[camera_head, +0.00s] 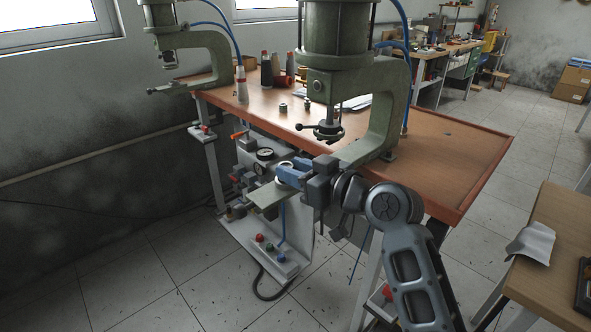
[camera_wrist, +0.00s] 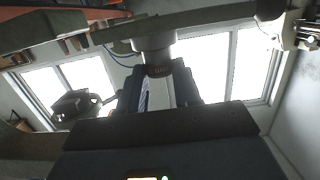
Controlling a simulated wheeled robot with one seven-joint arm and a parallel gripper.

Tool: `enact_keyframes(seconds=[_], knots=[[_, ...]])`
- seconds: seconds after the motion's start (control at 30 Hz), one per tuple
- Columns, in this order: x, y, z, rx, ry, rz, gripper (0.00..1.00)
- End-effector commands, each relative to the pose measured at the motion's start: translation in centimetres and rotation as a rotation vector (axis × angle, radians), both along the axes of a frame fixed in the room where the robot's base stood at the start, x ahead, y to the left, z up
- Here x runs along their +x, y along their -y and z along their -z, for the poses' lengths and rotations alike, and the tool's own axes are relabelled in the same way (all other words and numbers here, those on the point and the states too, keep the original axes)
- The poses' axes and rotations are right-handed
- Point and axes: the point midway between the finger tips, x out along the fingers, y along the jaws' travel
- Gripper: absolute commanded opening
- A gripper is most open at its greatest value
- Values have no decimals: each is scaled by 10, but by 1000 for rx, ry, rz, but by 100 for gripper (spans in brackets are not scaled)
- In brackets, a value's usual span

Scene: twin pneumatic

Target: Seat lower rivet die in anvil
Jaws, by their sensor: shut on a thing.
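My gripper (camera_head: 289,174), with blue fingertips, is at the front press, over the grey-green anvil plate (camera_head: 268,194). It is shut on a small pale metal piece, apparently the lower rivet die (camera_head: 284,165), mostly hidden by the fingers. I cannot tell whether the die touches the anvil. In the wrist view the dark fingers (camera_wrist: 158,92) stand around a pale piece, and a grey cylinder (camera_wrist: 153,42) with a dark ring shows beyond them. The front green press (camera_head: 335,85) has its ram with a dark handled collar (camera_head: 326,131) above and right of the gripper.
Two small metal cylinders (camera_head: 283,107) (camera_head: 307,104) stand on the brown bench (camera_head: 450,150). Bottles (camera_head: 266,70) and a second green press (camera_head: 190,60) are farther back. Gauges and valves (camera_head: 264,154) sit below the bench. A wooden table (camera_head: 545,240) is at right.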

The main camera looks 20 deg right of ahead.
Motion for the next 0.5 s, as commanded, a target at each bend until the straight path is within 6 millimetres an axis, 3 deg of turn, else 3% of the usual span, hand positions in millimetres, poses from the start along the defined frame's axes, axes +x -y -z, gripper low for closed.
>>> enact_keyframes(seconds=[0.5], knots=[[0,0,12,0,1,0,0]])
